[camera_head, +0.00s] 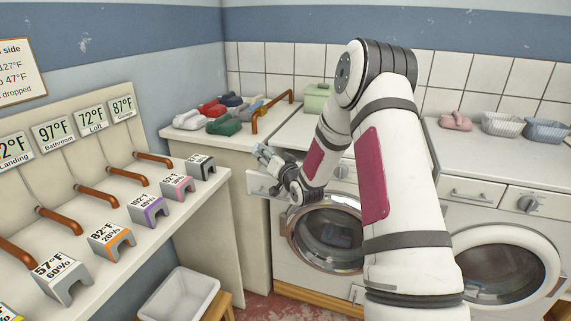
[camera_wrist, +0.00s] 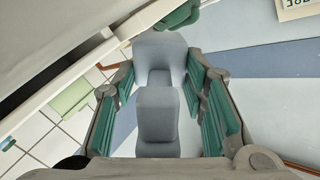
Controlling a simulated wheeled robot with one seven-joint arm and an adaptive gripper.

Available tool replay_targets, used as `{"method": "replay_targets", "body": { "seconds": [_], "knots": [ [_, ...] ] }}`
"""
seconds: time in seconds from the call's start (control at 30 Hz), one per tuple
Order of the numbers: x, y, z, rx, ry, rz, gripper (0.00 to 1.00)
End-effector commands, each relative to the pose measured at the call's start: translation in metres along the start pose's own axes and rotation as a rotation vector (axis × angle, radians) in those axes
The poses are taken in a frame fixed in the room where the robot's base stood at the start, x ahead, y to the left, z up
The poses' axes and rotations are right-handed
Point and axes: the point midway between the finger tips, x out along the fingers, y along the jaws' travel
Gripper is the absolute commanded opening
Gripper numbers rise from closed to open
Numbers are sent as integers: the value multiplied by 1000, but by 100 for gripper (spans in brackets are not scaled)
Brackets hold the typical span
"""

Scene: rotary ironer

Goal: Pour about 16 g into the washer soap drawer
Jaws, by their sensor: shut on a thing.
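My gripper (camera_head: 270,166) is in front of the upper left of the left washer (camera_head: 322,272). It is shut on a blue-grey scoop-like thing (camera_wrist: 157,125), which lies between the green finger pads in the wrist view. Whether it holds any powder cannot be seen. In the head view only a small pale blue part of it shows at the fingers. A white drawer front (camera_head: 257,184), probably the soap drawer, shows just below and left of my gripper. The drawer's inside is hidden, and the gap between scoop and drawer cannot be judged.
A green box (camera_head: 318,98) stands on the top behind my arm. A second washer (camera_head: 505,265) stands at right. A grey bin (camera_head: 180,296) is at lower left, below a shelf with labelled blocks (camera_head: 145,209).

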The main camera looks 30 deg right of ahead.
Motion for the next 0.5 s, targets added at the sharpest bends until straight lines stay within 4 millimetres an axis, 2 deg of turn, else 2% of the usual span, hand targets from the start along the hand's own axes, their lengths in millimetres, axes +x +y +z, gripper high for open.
{"method": "replay_targets", "body": {
  "seconds": [0.2,0.5],
  "knots": [
    [-1,9,-9,107,-1,-5,13],
    [-1,12,-15,257,-2,-13,13]
  ]
}}
